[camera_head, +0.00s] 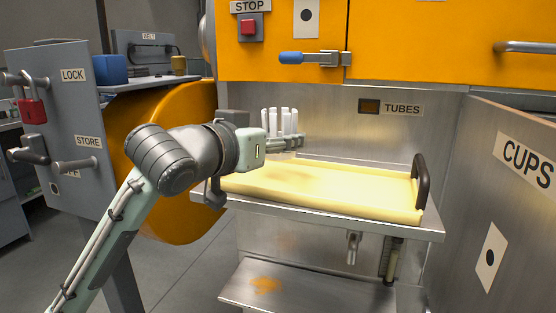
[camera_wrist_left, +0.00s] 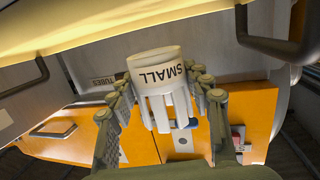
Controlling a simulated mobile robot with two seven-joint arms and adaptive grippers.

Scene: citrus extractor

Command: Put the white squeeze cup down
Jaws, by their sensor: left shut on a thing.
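The white squeeze cup (camera_head: 286,122) is in my left gripper (camera_head: 284,144), with several white prongs pointing up. In the left wrist view, the cup (camera_wrist_left: 157,70) reads "SMALL" on its collar and sits between the two fingers (camera_wrist_left: 165,95) of my gripper, which is shut on it. In the head view, the cup is over the back left part of the pale yellow tray (camera_head: 330,190). Its lower end is partly hidden by the gripper, and I cannot tell whether it touches the tray. My right gripper is not in view.
The tray has a dark handle (camera_head: 422,181) at its right end and rests on a metal shelf (camera_head: 400,226). The panel marked "CUPS" (camera_head: 515,165) stands at the right. Orange doors (camera_head: 420,45) hang above, and a grey panel with a red padlock (camera_head: 32,110) stands left. Most of the tray is clear.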

